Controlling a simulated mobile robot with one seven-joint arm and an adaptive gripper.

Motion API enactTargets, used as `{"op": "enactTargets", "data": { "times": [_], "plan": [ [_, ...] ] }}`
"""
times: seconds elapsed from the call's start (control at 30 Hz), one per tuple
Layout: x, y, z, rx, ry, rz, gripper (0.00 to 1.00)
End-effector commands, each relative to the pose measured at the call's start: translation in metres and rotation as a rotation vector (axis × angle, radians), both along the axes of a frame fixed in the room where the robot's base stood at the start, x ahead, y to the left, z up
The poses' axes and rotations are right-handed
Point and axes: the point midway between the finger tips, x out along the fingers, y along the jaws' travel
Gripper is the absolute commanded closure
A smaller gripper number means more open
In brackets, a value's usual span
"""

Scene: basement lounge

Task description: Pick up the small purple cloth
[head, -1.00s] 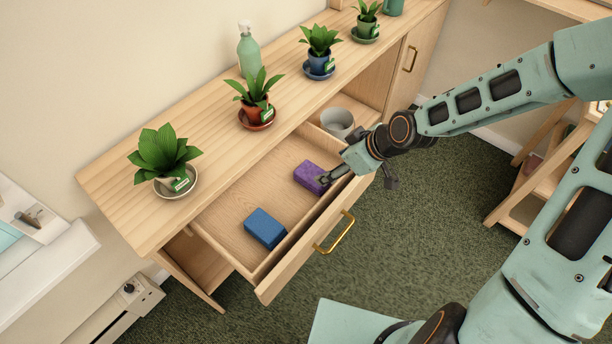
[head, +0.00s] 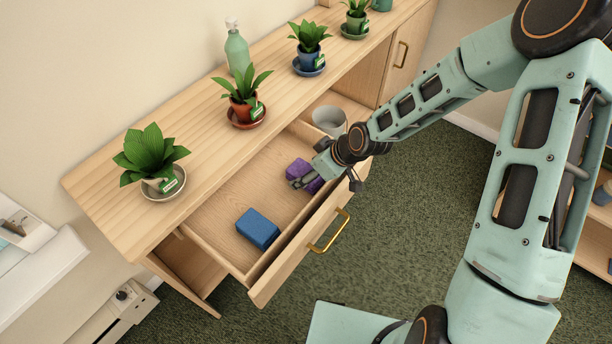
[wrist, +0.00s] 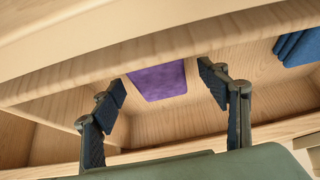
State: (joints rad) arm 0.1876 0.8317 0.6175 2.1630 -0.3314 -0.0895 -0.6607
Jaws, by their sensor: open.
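The small purple cloth (head: 298,168) lies folded in the open drawer (head: 215,215), partly hidden behind my gripper (head: 300,182) in the head view. In the wrist view the purple cloth (wrist: 158,80) lies flat on the drawer floor, beyond and between the spread fingers. My gripper is open and empty, reaching over the drawer's front wall. I cannot tell whether a fingertip touches the cloth.
A folded blue cloth (head: 258,229) lies nearer the drawer's left end. A grey pot (head: 329,119) stands in the compartment to the right. Potted plants (head: 242,95) and a green bottle (head: 237,52) stand on the cabinet top above.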

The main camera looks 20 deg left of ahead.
Motion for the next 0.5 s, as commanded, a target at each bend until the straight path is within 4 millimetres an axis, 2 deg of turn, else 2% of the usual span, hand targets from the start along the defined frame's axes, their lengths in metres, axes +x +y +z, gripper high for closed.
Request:
{"op": "enactTargets", "data": {
  "times": [0.1, 0.37, 0.5],
  "plan": [
    [0.0021, 0.0052, -0.01, 0.0, 0.0, 0.0, 0.32],
    [0.003, 0.006, -0.011, 0.0, -0.001, -0.001, 0.32],
    [0.0029, 0.0059, -0.011, 0.0, -0.001, -0.001, 0.46]
  ]
}}
